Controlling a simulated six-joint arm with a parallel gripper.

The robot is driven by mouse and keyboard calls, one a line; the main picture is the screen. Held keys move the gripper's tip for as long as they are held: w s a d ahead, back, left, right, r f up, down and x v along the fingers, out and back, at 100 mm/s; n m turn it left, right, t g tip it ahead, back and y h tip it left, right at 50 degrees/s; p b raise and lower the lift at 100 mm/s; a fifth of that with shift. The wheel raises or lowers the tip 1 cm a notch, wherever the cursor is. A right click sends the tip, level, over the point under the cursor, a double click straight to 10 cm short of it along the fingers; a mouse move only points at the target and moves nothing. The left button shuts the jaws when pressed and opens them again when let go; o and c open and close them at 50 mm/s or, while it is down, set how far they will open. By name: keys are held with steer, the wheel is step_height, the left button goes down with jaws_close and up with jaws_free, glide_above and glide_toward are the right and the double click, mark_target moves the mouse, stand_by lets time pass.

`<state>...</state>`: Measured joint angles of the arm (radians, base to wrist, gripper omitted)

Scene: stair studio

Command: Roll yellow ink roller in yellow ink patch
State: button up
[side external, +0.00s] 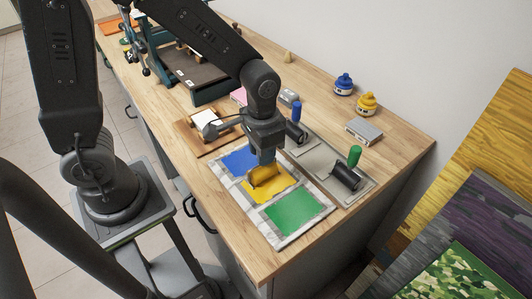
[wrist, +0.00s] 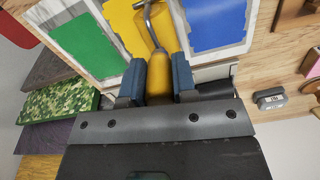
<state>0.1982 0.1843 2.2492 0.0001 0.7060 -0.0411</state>
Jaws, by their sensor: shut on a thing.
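My gripper (wrist: 158,85) is shut on the yellow handle (wrist: 159,72) of the yellow ink roller, with a finger on each side. The roller's bent metal frame (wrist: 151,25) reaches out from the handle over yellow. In the side view, the yellow roller (side external: 262,176) is low at the yellow ink patch (side external: 278,199), near its upper left part; it seems to touch the ink, but I cannot be sure. The yellow patch also shows in the wrist view (wrist: 120,22). My gripper in the side view (side external: 266,157) stands above the roller and hides part of it.
A blue patch (side external: 240,161) and a green patch (side external: 294,212) flank the yellow one on the same sheet. Blue-handled (side external: 296,122) and green-handled (side external: 349,170) rollers rest on a grey tray (side external: 325,160) to the right. Ink jars (side external: 367,103) stand near the wall.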

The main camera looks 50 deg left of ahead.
steer(key=shift+s+a, duration=0.1)
steer(key=shift+r, duration=3.55)
